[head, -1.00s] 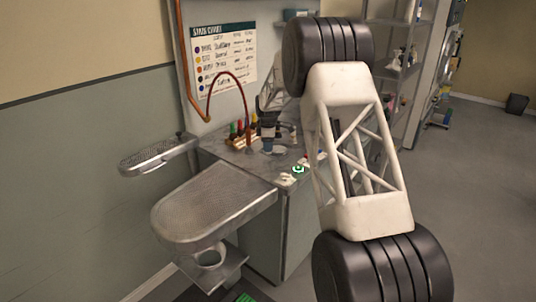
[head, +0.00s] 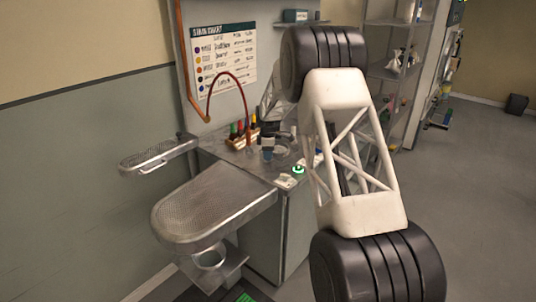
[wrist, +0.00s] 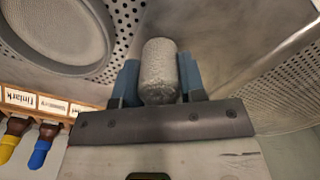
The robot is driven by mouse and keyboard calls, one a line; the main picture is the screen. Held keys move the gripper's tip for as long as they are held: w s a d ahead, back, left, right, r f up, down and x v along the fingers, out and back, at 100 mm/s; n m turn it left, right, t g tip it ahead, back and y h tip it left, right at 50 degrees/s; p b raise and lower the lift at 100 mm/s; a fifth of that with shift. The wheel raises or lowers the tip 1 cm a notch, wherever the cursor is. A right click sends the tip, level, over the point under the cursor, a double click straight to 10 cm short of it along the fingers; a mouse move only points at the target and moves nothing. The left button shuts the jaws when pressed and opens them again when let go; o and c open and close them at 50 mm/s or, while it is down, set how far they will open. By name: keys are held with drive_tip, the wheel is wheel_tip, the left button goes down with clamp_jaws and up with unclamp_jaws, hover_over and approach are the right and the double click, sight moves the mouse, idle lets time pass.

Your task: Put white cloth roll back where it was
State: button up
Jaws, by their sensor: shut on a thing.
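My gripper (wrist: 160,72) has its two blue fingers shut on the white cloth roll (wrist: 160,66), which shows pale and grainy, with its rounded end standing up between them in the wrist view. The roll is too small there to tell apart clearly. I cannot tell whether it touches the worktop.
A rack of coloured bottles (head: 238,138) stands close to my gripper's left. Its labels show in the wrist view (wrist: 36,101). A red hose (head: 247,100) arches nearby. White items (head: 285,181) lie at the worktop's front edge. A perforated metal board (head: 213,206) juts out in front.

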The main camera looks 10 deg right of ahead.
drive_tip(key=shift+f, duration=0.1)
drive_tip(key=o, duration=0.9)
wheel_tip(320, 180, up, 12)
idle(0.6)
drive_tip(key=shift+s+r, duration=0.1)
drive_tip(key=shift+r, duration=0.1)
idle(0.5)
